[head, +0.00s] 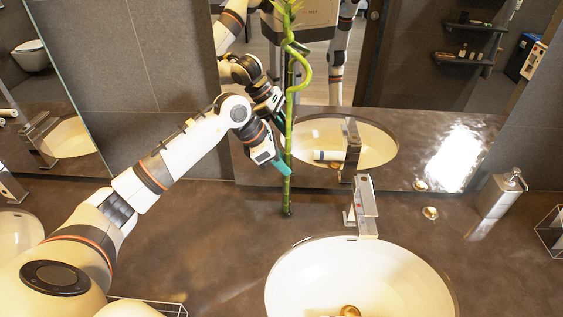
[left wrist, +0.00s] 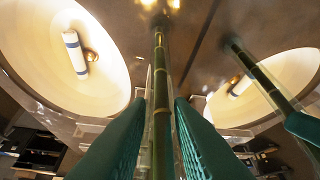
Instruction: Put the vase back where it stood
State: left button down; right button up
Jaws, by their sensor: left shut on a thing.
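The vase appears as a slim, clear upright tube around a tall green bamboo stalk (head: 287,192), just left of the tap and in front of the mirror. My left gripper (head: 281,164) has its teal fingers closed around its lower part. In the left wrist view the stalk (left wrist: 160,90) runs between the two teal fingers, with faint clear glass edges beside it. The vase stands about upright with its foot near the counter (head: 215,240); I cannot tell whether it touches. My right gripper is not in view.
A tap (head: 362,205) and white basin (head: 350,280) are close on the right. A soap dispenser (head: 497,193) stands further right. The mirror (head: 420,120) is close behind. In the wrist view a white roll (left wrist: 75,53) lies in a basin. The counter left of the vase is clear.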

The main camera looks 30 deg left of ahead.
pick_arm(q)
jog(key=shift+f+b, duration=0.2)
jog(key=shift+b, duration=0.1)
dwell(0.8)
jog(key=shift+c, duration=2.1)
grip_release()
jog(key=shift+f, duration=0.1)
jog(key=s+a+b, duration=0.7)
jog(key=s+a, duration=0.1)
jog(key=a, duration=0.2)
jog(key=shift+a, duration=0.15)
dwell(0.3)
